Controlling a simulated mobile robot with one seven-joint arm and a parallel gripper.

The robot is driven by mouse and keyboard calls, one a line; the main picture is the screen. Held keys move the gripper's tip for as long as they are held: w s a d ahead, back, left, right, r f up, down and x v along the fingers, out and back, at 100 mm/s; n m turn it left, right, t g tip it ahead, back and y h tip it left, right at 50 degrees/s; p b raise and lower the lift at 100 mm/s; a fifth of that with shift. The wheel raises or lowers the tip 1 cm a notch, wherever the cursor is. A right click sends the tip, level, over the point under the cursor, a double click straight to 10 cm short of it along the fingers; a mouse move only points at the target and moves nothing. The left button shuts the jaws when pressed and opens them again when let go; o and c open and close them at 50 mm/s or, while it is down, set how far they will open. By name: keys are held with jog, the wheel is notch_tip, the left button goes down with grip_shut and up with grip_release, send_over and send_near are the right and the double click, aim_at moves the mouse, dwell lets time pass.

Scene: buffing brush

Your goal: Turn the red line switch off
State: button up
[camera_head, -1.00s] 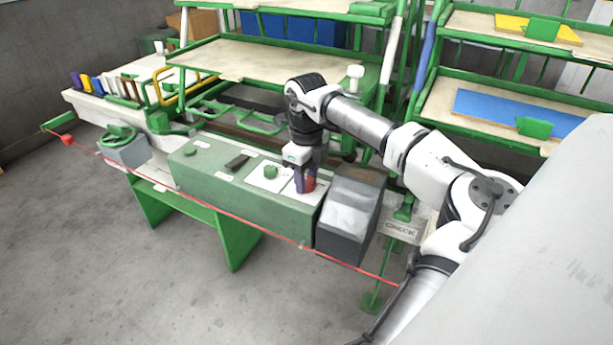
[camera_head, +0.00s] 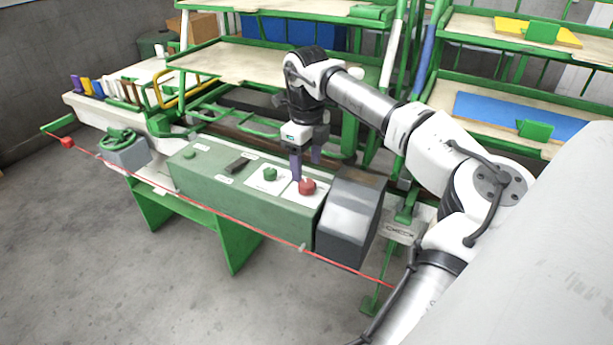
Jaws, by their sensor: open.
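The red line switch (camera_head: 307,186) is a red knob on a white plate at the right end of the green control box (camera_head: 245,212). Which way the knob is turned is too small to tell. My gripper (camera_head: 306,172) points down with its purple fingers apart and empty. It is just above and behind the red switch, and one finger reaches down near the switch's left side. Whether that finger touches the knob cannot be told.
A green knob (camera_head: 269,174) and a black lever switch (camera_head: 237,163) sit left on the same box. A grey-black box (camera_head: 349,218) stands close on the right. A red cord (camera_head: 225,213) runs along the front. Green shelves (camera_head: 265,60) rise behind.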

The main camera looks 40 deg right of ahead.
aim_at(306, 183)
notch_tip(306, 183, up, 9)
jog(key=shift+f, duration=0.2)
dwell(0.5)
